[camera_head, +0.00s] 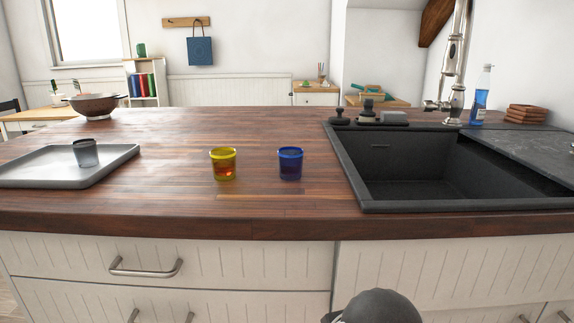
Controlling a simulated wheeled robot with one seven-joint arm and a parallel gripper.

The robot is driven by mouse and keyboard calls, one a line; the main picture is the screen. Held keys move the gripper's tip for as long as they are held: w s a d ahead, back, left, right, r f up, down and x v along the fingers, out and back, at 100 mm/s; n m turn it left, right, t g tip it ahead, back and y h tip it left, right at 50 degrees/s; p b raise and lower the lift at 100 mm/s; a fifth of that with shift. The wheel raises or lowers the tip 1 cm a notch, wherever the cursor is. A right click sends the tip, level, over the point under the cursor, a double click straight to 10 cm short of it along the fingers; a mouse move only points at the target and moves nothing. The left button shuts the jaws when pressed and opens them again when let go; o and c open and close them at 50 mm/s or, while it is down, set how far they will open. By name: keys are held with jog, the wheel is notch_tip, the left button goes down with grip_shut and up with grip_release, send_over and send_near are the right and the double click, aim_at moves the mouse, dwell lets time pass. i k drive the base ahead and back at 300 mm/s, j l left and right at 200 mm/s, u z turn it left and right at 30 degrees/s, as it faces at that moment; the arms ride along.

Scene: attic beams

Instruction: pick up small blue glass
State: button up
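A small blue glass (290,164) stands upright on the dark wooden countertop (270,205), just left of the black sink. A yellow glass (223,164) stands to its left, a short gap away. My gripper is not visible. A dark rounded part, probably of my own arm, shows at the bottom edge, below the counter and to the right of the blue glass.
A grey tray (40,172) holding a grey glass (85,153) lies at the left. The black sink (365,190) with a tall tap (455,75) is at the right. A colander (97,105) stands farther back. Drawers with handles (145,270) front the counter.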

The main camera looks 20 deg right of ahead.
aim_at(289, 158)
jog(key=k+j+z, duration=0.15)
jog(key=j, duration=0.25)
jog(key=k+j+z, duration=0.15)
jog(key=j, duration=0.25)
jog(key=k+j+z, duration=0.1)
jog(key=j, duration=0.3)
jog(key=k+j+z, duration=0.15)
jog(key=j, duration=0.25)
jog(key=k, duration=0.05)
